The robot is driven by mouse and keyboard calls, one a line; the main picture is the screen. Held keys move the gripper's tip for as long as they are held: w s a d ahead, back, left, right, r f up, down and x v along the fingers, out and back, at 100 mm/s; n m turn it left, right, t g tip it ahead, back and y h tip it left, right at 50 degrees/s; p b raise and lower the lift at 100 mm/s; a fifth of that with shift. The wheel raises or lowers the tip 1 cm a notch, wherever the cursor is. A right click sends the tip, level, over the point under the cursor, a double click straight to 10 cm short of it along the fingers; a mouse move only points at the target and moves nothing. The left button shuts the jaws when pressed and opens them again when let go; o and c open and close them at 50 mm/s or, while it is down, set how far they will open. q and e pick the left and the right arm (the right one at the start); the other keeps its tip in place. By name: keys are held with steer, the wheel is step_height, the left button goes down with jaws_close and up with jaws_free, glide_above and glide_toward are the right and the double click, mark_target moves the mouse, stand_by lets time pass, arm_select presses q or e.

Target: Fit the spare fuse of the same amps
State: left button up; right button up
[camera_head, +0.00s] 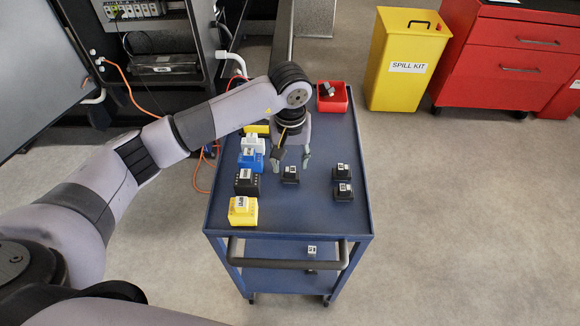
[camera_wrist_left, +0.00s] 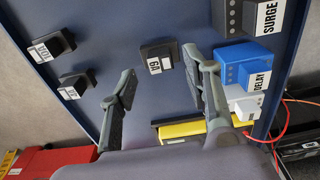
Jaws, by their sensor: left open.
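My left gripper (camera_head: 291,161) is open and points down over the blue cart top. Its fingers stand apart just above a small black fuse (camera_head: 290,174); in the left wrist view this fuse (camera_wrist_left: 160,57) lies beyond and between the fingertips, its label seeming to read 6A. Two more black fuses (camera_head: 343,171) and (camera_head: 343,191) stand to the right on the cart; they also show in the left wrist view (camera_wrist_left: 50,46) and (camera_wrist_left: 77,84), labels too small to read surely. My right gripper is not in view.
Labelled blocks in yellow (camera_head: 243,211), black (camera_head: 247,184), blue (camera_head: 250,160) and white (camera_head: 253,144) line the cart's left edge. A red bin (camera_head: 332,104) holds a dark item. An open cabinet (camera_head: 150,45) stands at the back left. The cart's front right is clear.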

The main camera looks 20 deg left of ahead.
mark_target(290, 171)
arm_select(q)
step_height(290, 171, up, 9)
steer(key=b, duration=0.1)
steer(key=shift+s+f+b, duration=0.15)
steer(key=shift+b, duration=0.15)
